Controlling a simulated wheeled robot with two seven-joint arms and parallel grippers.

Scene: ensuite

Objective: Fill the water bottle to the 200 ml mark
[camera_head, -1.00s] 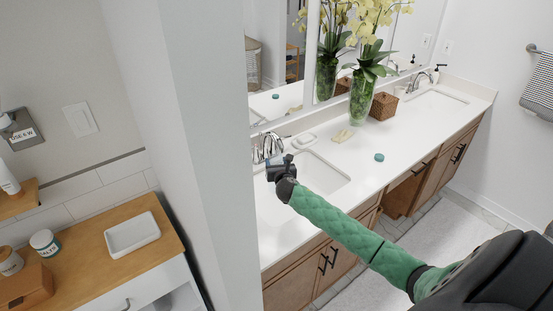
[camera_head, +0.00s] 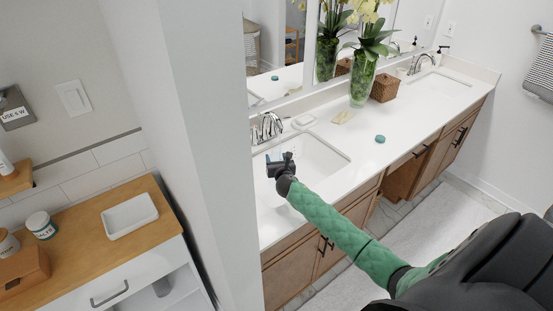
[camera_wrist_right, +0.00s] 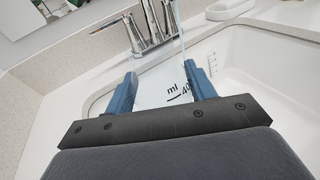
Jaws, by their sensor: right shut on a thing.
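My right gripper (camera_head: 281,163) is over the near sink basin (camera_head: 325,158), in front of and below the chrome faucet (camera_head: 267,128). In the right wrist view its two blue fingers (camera_wrist_right: 160,92) are shut on the water bottle (camera_wrist_right: 165,90). The bottle is clear and hard to make out against the white basin. A thin bluish stream (camera_wrist_right: 181,35) comes down beside the faucet (camera_wrist_right: 150,25). The water level cannot be read. My left gripper is not in view.
A teal round lid (camera_head: 380,138) lies on the white counter. A soap dish (camera_head: 304,121), a flower vase (camera_head: 362,82) and a woven box (camera_head: 384,88) stand farther back. A wall end (camera_head: 215,150) stands left of the sink. The counter's front is clear.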

